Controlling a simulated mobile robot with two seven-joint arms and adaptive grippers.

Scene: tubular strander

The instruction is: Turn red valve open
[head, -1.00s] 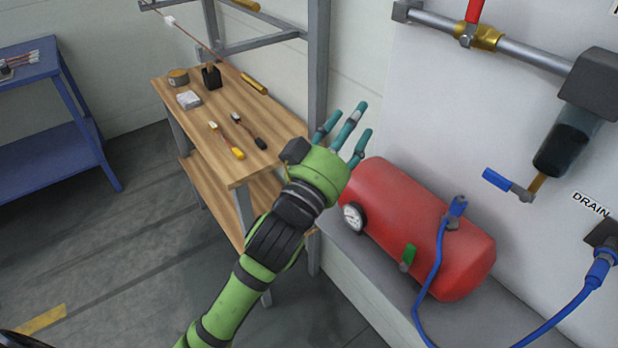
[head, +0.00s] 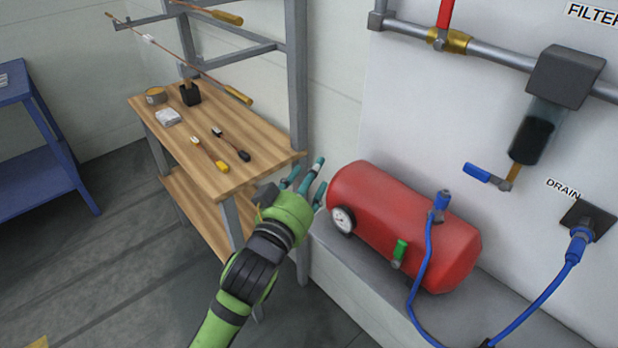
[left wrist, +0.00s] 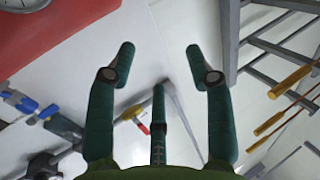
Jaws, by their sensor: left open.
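The red valve handle (head: 446,12) stands upright from a brass valve body (head: 452,41) on the grey wall pipe, cut by the top edge of the head view. In the left wrist view a small red handle (left wrist: 143,128) shows beyond my fingers, near the pipe. My left gripper (head: 308,178) is open and empty, between the workbench and the red tank, well below and left of the valve. Its spread teal fingers also show in the left wrist view (left wrist: 159,70). My right gripper is not in view.
A red tank (head: 395,220) with a gauge and green lever lies on a grey ledge (head: 335,252). A filter (head: 540,120), a blue-handled drain valve (head: 480,174) and a blue hose (head: 535,308) are at the right. A wooden workbench (head: 215,185) with tools stands left.

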